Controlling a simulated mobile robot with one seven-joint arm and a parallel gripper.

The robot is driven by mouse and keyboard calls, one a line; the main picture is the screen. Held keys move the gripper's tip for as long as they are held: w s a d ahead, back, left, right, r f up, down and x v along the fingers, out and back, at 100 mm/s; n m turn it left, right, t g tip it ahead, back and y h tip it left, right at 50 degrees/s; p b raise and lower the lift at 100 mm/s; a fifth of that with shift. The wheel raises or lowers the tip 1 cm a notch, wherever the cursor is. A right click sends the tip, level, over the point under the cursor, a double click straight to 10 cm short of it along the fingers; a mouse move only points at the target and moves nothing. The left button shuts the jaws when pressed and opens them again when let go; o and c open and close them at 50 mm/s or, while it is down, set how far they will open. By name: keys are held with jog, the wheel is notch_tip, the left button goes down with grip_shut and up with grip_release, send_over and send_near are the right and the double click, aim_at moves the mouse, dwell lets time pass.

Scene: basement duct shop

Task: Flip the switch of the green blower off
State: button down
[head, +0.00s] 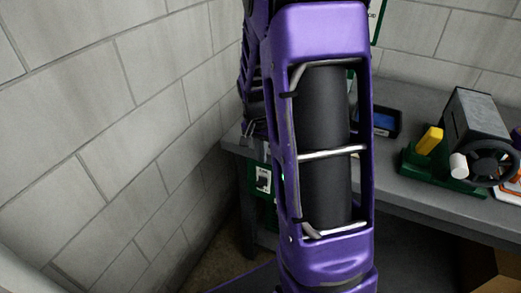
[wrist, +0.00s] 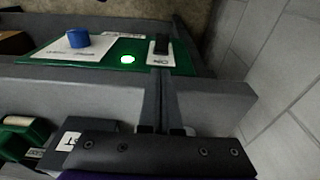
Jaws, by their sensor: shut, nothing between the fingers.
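A green panel (wrist: 70,68) on the bench front carries a pale plate with a black switch (wrist: 161,46) and a blue knob (wrist: 78,38). A round green light (wrist: 127,59) on it glows. In the head view, part of the green panel (head: 251,205) and its switch plate (head: 263,180) show beside my arm; the rest is hidden. I cannot tell which way the switch is tipped. My gripper (wrist: 183,131) is shut and empty, on the bench-top side of the panel, apart from the switch. In the head view my purple arm hides much of the bench.
The grey bench (head: 415,190) holds a green-based machine (head: 440,175) with a yellow part and black handwheel, and a dark tray (head: 382,122) with something blue. A block wall (head: 110,130) stands close on the left. A cardboard box (head: 490,265) is below the bench.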

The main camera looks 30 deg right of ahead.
aim_at(259, 185)
notch_tip(259, 185, down, 8)
jog(key=shift+s+a+r+b, duration=0.1)
jog(key=shift+a+r+b, duration=0.1)
jog(key=shift+b, duration=0.3)
jog(key=shift+s+a+f, duration=0.1)
jog(key=shift+f, duration=0.35)
jog(key=shift+s+a+f+b, duration=0.2)
jog(key=shift+a+b, duration=0.05)
jog(key=shift+b, duration=0.15)
jog(key=shift+s+a+f, duration=0.15)
jog(key=shift+a+f, duration=0.05)
jog(key=shift+f, duration=0.05)
jog(key=shift+s+a+f+b, duration=0.4)
jog(key=shift+a+f+b, duration=0.1)
jog(key=shift+f+b, duration=0.3)
jog(key=shift+w+d+r, duration=0.1)
jog(key=shift+r, duration=0.05)
jog(key=shift+w+d+r, duration=0.3)
jog(key=shift+w+d, duration=0.05)
jog(key=shift+d, duration=0.15)
